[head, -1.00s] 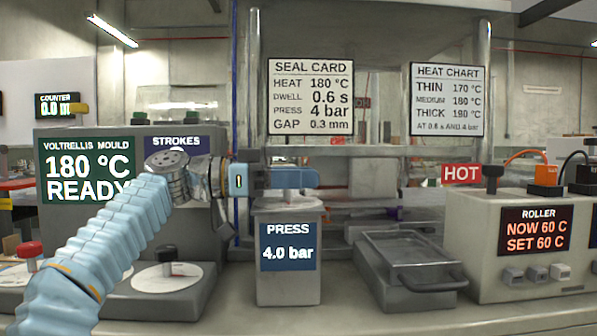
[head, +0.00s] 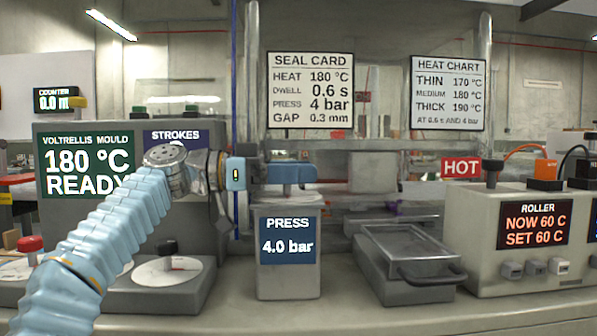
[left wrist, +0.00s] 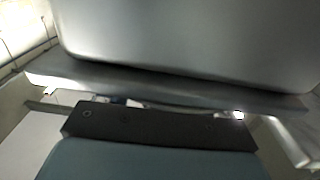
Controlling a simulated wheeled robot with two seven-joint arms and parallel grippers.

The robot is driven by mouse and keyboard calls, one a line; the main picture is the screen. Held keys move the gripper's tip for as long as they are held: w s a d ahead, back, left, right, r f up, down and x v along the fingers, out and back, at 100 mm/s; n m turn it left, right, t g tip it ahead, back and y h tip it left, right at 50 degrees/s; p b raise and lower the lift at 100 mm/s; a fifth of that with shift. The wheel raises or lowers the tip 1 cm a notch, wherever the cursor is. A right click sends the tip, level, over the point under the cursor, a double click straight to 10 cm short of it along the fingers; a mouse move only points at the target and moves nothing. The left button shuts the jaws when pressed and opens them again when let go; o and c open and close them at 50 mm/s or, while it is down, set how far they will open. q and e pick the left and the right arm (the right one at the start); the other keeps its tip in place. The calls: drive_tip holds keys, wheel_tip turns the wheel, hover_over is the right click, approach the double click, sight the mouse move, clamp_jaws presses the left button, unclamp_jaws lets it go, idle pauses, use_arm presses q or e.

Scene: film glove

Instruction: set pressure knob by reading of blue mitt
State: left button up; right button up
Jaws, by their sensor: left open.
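The grey press box (head: 288,285) stands in the middle of the head view, with a display (head: 288,240) reading PRESS 4.0 bar. My left gripper (head: 292,174) is open at its top, reaching in from the left. The gripper covers part of the box top, so I cannot make out a pressure knob or tell whether the fingers touch one. In the left wrist view a blue and dark part of the gripper (left wrist: 155,130) is close to a smooth grey surface (left wrist: 200,40). I see no blue mitt. My right gripper is not in view.
The seal card (head: 310,91) reads PRESS 4 bar, GAP 0.3 mm. The heat chart (head: 447,94) lists THIN, MEDIUM and THICK. A grey lidded tray (head: 408,255) and the roller unit (head: 525,250), beside a HOT sign (head: 460,168), stand right. The mould display (head: 88,165) reads 180 °C READY.

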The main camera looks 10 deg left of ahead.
use_arm(q)
drive_tip(key=v, duration=1.3)
drive_tip(key=shift+a+p, duration=0.25)
drive_tip(key=shift+p, duration=0.05)
drive_tip(key=shift+s, duration=0.1)
